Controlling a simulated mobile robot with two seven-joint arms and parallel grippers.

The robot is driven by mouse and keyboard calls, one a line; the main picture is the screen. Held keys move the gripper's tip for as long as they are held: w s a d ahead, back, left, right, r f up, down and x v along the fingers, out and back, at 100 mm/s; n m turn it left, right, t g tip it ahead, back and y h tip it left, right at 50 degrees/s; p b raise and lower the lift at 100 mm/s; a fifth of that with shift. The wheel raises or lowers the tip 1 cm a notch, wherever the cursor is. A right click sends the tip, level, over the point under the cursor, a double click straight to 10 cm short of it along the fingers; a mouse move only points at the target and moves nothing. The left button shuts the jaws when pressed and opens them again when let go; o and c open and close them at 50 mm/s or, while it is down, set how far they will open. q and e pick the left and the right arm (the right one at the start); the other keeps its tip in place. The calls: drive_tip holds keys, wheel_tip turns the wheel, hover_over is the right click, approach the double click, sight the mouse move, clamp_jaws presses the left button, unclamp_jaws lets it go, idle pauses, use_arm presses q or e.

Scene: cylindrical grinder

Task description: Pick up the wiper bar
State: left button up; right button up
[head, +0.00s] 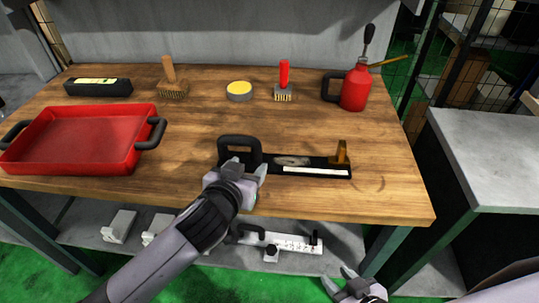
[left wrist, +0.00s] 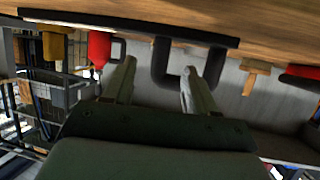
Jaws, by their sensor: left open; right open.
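The wiper bar (head: 305,160), a long black bar with a pale strip, lies near the front edge of the wooden table, with a black loop handle (head: 238,138) at its left end. My left gripper (head: 246,170) is open, just in front of the handle. In the left wrist view, the bar (left wrist: 120,24) runs across the top and one leg of the handle (left wrist: 160,65) appears between the open fingers (left wrist: 157,68). I cannot tell whether they touch it. My right gripper (head: 338,278) is open and empty, low at the bottom edge, in front of the table.
A red tray (head: 75,138) with black handles stands at the left. Behind are a black box (head: 98,87), a wooden brush (head: 172,88), a round tin (head: 239,91), a red-handled brush (head: 284,85) and a red oil can (head: 356,88). A shelf below holds a white bar (head: 285,241).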

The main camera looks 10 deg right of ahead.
sight(255, 156)
use_arm(q)
drive_tip(key=shift+x, duration=2.95)
drive_tip(key=shift+a, duration=0.1)
clamp_jaws()
drive_tip(key=shift+w+r, duration=0.1)
drive_tip(key=shift+r, duration=0.15)
